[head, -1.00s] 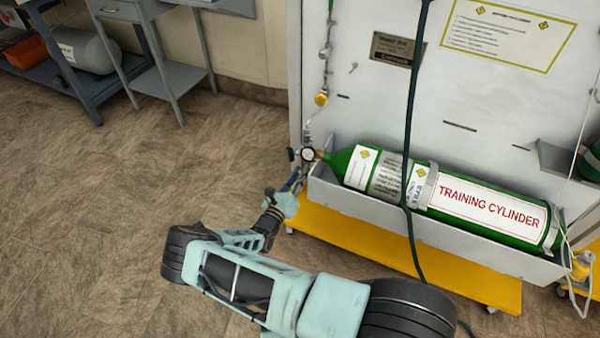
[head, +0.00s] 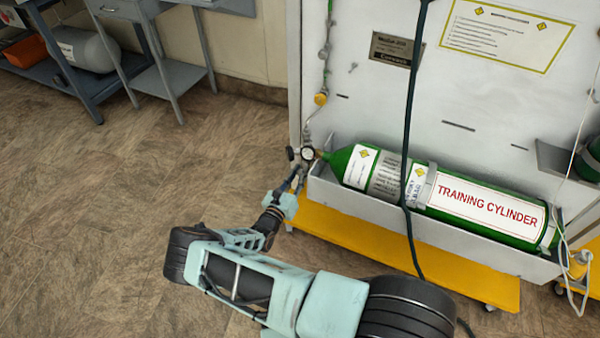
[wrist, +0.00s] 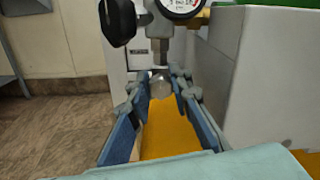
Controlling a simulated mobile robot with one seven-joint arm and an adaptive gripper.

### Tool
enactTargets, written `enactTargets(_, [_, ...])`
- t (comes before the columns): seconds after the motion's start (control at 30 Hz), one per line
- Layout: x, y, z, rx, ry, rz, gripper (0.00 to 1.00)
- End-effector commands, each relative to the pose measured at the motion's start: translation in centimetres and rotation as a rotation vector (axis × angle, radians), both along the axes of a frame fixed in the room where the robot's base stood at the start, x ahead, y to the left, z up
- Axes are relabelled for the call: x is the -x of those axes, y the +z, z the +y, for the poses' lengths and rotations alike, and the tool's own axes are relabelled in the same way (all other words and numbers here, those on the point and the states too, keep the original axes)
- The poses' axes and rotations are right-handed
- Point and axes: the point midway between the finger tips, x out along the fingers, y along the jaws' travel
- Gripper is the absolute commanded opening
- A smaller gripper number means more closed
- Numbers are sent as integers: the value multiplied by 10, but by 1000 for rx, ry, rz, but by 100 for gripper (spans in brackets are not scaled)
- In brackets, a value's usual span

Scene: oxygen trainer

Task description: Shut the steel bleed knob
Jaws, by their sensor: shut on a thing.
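The steel bleed knob (wrist: 160,84) shows in the wrist view as a small silvery knob under a vertical metal stem, below the round gauge (wrist: 180,5). My gripper (wrist: 159,90) has its two fingers on either side of the knob and is shut on it. In the head view my gripper (head: 299,178) reaches up to the valve assembly (head: 304,156) at the left end of the green training cylinder (head: 480,207). The knob is too small and too covered by the fingers to make out there.
A black handle (wrist: 117,22) hangs just left of the stem in the wrist view. The grey trough (head: 345,202) under the cylinder stands close on the right, above a yellow base (head: 450,277). A dark hose (head: 409,120) hangs before the panel. Floor at left is clear.

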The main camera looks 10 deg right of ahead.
Motion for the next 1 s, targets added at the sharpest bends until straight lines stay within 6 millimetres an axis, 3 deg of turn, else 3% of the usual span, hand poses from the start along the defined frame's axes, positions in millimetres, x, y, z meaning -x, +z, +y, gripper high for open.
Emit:
enactTargets(0.1, [0, 0, 1, -1, 2, -2, 0])
enactTargets(0.13, [0, 0, 1, -1, 2, -2, 22])
enactTargets(0.27, [0, 0, 1, 0, 1, -1, 36])
enactTargets(0.67, [6, 0, 6, 0, 1, 0, 37])
enactTargets(1.0, [60, 0, 46, -1, 4, 0, 37])
